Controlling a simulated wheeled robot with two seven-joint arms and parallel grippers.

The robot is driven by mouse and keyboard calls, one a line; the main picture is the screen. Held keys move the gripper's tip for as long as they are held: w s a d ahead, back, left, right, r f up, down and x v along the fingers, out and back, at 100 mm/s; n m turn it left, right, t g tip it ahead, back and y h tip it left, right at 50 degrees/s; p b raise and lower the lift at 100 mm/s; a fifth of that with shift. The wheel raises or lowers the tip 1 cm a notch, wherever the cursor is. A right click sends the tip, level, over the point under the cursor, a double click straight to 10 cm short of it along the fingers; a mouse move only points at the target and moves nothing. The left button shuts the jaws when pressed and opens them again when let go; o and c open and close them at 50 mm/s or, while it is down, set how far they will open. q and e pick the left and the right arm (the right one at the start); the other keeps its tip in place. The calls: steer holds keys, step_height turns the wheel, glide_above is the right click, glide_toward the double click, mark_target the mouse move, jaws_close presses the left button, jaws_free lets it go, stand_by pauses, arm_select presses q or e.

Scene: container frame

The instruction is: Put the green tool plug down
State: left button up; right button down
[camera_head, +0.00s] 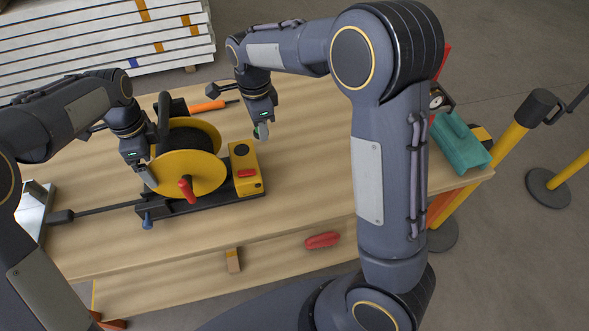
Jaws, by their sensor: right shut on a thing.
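My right gripper (262,131) points down just behind the yellow block with the red button. It is shut on the green tool plug (256,133), of which only a small dark green bit shows beside the fingers. I cannot tell whether the plug touches the table (310,150). My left gripper (147,177) is at the left edge of the yellow reel (190,173). Its fingers are too small and too close to the reel to tell whether they are open or shut.
The reel and the yellow block (244,170) stand on a dark base. An orange-handled screwdriver (207,106) lies behind the reel. A red object (322,240) lies on the lower shelf. The table's middle right is clear.

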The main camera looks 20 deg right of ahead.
steer(key=s+d+f+n, duration=0.2)
steer(key=s+d+n, duration=0.1)
steer(key=s+d, duration=0.65)
glide_above(313, 174)
step_height(313, 174, down, 6)
steer(key=shift+r, duration=0.15)
steer(key=shift+f, duration=2.1)
steer(key=shift+f, duration=0.6)
steer(key=c, duration=1)
jaws_free()
steer(key=shift+o, duration=0.2)
